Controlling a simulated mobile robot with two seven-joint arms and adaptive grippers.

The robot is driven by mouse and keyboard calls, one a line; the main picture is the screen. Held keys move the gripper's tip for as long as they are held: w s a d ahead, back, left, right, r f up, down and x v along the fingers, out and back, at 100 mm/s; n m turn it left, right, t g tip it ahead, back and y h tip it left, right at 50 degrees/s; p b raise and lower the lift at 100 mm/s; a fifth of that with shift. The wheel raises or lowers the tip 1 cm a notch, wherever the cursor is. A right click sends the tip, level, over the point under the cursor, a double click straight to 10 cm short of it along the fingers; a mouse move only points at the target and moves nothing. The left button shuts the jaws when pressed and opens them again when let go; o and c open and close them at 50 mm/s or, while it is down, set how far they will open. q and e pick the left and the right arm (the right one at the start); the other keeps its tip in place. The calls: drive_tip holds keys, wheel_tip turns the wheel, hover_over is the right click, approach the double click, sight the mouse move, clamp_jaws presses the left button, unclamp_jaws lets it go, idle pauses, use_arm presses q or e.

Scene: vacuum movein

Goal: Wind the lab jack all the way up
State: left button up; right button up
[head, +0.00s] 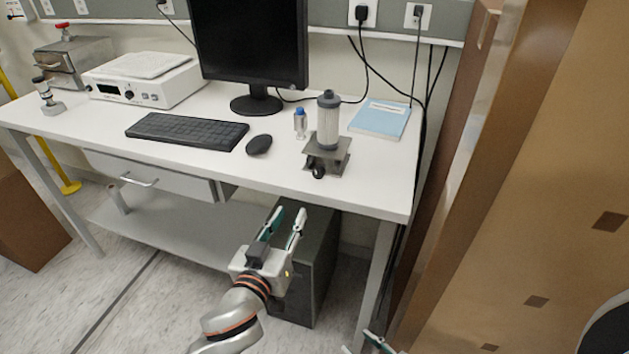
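The lab jack (341,158) stands on the white table near its front right edge. It is a small grey metal stand with a black knob (318,171) facing the front. A clear and grey cylinder (328,122) stands upright on it. The jack looks low, though its exact height is hard to tell. My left gripper (290,213) is below and in front of the table edge, apart from the jack, with its fingers spread and nothing between them. My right gripper (360,343) shows only its fingertips at the bottom edge; they are apart, and the rest is cut off.
A small blue-capped vial (300,123) stands left of the jack, with a mouse (259,145), keyboard (187,131) and monitor (250,45) further left. A blue book (380,119) lies behind right. A tall brown cardboard-like panel (540,170) stands at the right.

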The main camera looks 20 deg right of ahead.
use_arm(q)
drive_tip(key=h, duration=0.1)
approach(318, 176)
drive_tip(key=shift+t, duration=0.3)
drive_tip(key=x, duration=0.8)
drive_tip(key=shift+w+d+f+b, duration=0.15)
drive_tip(key=shift+w+d+b, duration=0.1)
drive_tip(key=shift+w+b, duration=0.05)
drive_tip(key=shift+m, duration=0.3)
clamp_jaws()
